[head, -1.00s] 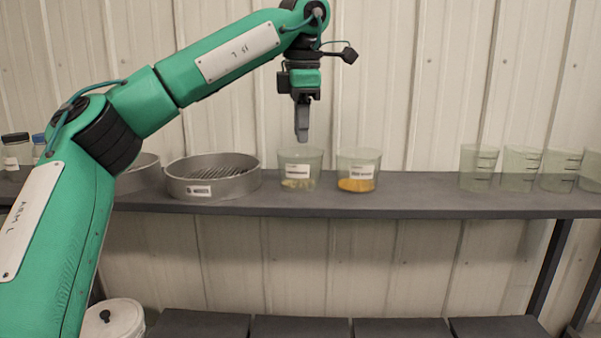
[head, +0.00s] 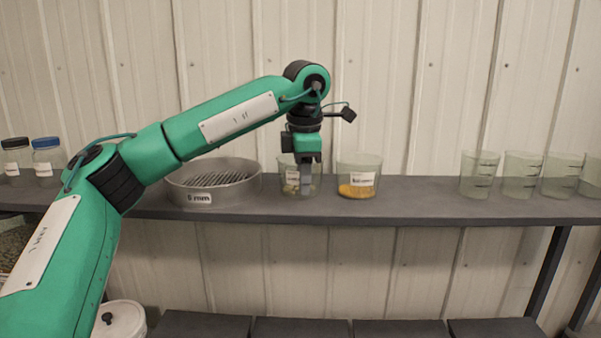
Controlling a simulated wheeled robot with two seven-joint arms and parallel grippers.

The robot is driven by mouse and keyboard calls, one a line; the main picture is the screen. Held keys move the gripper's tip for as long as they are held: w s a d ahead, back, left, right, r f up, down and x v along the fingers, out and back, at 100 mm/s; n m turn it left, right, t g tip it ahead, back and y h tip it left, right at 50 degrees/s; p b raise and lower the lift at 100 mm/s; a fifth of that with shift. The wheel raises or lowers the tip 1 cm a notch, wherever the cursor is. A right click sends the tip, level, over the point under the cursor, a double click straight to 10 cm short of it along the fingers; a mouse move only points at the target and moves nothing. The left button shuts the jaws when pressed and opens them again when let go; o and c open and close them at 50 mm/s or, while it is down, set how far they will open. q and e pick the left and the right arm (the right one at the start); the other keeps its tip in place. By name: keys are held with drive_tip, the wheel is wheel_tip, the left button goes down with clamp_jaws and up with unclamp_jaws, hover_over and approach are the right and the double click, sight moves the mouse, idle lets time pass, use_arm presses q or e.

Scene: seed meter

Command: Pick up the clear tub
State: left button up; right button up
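A clear tub (head: 288,187) with a white label and pale contents stands on the shelf, right of the round sieve. My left gripper (head: 306,188) points straight down at this tub. Its grey fingers overlap the tub's right half and hide part of it and of its label. I see the fingers edge-on, so I cannot tell whether they are apart or closed on the wall, or whether they are inside the tub or in front. A second clear tub (head: 358,178) with orange contents and a white label stands just to the right. My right gripper is out of view.
A metal sieve (head: 198,198) marked 5 mm stands close on the left. Capped jars (head: 47,162) are at the far left. Several clear graduated beakers (head: 480,175) stand at the right. The grey shelf (head: 420,197) is bare between the second tub and the beakers.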

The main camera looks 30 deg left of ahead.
use_arm(q)
drive_tip(key=shift+s, duration=0.1)
drive_tip(key=shift+c, duration=0.5)
drive_tip(key=shift+f, duration=0.1)
clamp_jaws()
